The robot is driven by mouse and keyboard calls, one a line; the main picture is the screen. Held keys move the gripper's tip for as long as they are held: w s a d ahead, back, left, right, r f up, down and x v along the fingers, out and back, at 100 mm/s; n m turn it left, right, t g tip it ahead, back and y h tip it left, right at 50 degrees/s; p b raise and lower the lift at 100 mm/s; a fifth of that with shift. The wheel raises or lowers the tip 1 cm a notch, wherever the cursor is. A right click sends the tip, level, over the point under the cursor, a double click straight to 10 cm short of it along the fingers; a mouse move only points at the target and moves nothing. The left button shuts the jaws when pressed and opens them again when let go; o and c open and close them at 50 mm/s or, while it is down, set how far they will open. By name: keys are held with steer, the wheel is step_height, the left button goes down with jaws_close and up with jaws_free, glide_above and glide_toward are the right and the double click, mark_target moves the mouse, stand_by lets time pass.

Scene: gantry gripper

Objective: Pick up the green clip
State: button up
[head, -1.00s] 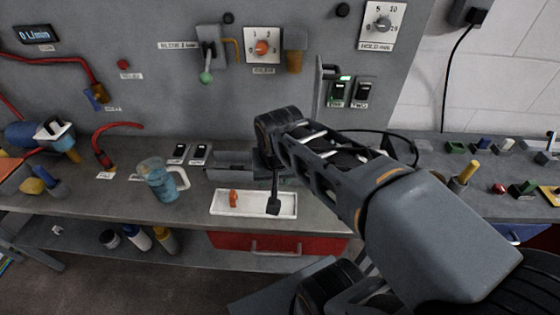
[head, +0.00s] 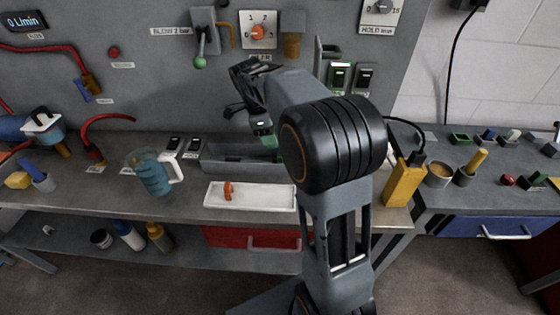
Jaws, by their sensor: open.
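A small green piece (head: 269,141), which may be the green clip, shows at the back of the grey bin (head: 225,160) on the counter. My gripper (head: 248,118) is open above the bin, with its dark fingers pointing down. One finger is close in front of the green piece and partly covers it. I cannot tell whether they touch. An orange clip (head: 228,191) stands in the white tray (head: 265,196) in front of the bin.
A blue jug (head: 152,176) stands left of the tray. My arm hides the counter right of the bin. A yellow block (head: 404,183), a grey cup (head: 439,175) and several small parts, including a green box (head: 460,138), are on the right. The wall panel with a green-lit switch (head: 340,75) rises behind.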

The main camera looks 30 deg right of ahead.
mark_target(280, 160)
steer(key=shift+x, duration=5.1)
steer(key=shift+d, duration=0.15)
steer(key=shift+c, duration=0.5)
steer(key=shift+w+r, duration=0.1)
steer(key=c, duration=0.5)
